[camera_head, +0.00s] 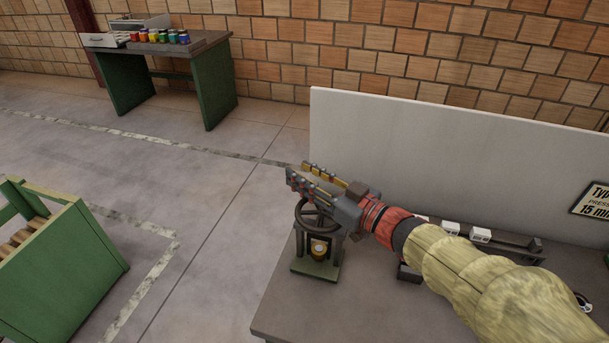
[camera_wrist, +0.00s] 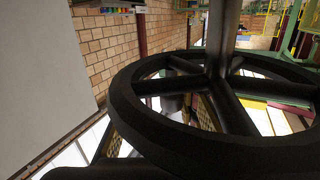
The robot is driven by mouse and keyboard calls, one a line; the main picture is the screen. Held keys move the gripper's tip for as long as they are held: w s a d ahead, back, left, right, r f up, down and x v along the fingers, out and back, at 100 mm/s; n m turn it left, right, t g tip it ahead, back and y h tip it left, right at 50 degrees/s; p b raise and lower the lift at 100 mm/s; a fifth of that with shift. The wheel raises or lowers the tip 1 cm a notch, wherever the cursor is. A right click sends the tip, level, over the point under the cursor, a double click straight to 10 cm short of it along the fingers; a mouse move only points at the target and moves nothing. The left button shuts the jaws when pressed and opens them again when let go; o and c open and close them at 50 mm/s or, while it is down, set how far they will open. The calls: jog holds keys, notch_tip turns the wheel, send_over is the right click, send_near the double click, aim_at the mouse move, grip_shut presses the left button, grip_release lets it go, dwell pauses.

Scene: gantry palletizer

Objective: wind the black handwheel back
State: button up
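The black handwheel (camera_head: 318,213) stands on a small green-based stand (camera_head: 317,268) at the near left corner of the grey table. A round yellowish part shows under the wheel. My gripper (camera_head: 305,174) is just above the wheel, pointing left, its two fingers apart with a gap between them. It hides the far upper part of the rim. In the wrist view the handwheel (camera_wrist: 150,122) fills the lower right, with its spokes and a dark upright bar at its hub. Fingertips are not clear there, and I cannot tell whether the fingers touch the wheel.
A pale upright panel (camera_head: 430,150) runs along the back of the grey table (camera_head: 290,310). Small white blocks (camera_head: 480,235) sit on the table behind my arm. A green bench (camera_head: 190,75) with colored items stands far left, and a green crate (camera_head: 65,275) near left. Open floor lies between.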

jog(key=s+d+p, duration=0.3)
jog(key=s+d, duration=0.1)
jog(key=d, duration=0.3)
jog(key=shift+s+d, duration=0.25)
jog(key=shift+d, duration=0.1)
dwell(0.6)
jog(key=shift+p, duration=0.5)
jog(key=shift+o, duration=0.5)
